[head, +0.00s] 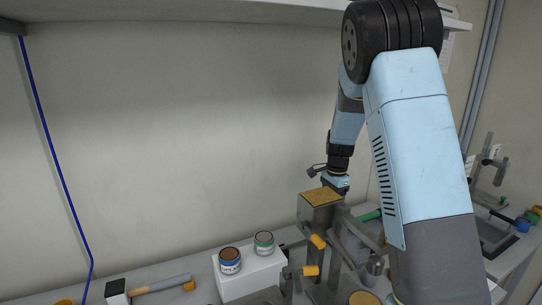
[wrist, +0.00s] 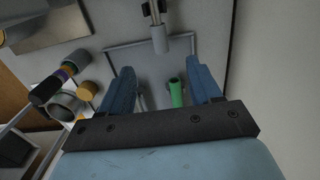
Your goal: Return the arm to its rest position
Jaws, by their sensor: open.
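My light-blue arm rises on the right side of the head view and bends down behind to my gripper (head: 335,183). The gripper hangs just above and behind a grey block with a sandy top (head: 320,197), part of the analyser. In the wrist view my gripper (wrist: 160,82) has its two blue fingers spread wide, with nothing held between them. A green handle (wrist: 177,93) shows in the gap, near the right finger; its distance from the fingers is hard to tell. The green part also shows in the head view (head: 369,215). Arm links hide some of the analyser.
A shelf (head: 200,11) overhangs the back wall. A white box (head: 250,273) carries two cans, a blue-banded one (head: 230,261) and a green-banded one (head: 264,243). A hammer (head: 150,287) lies at the left. Orange knobs (head: 318,241) stick out of the analyser. The wall area left of the arm is clear.

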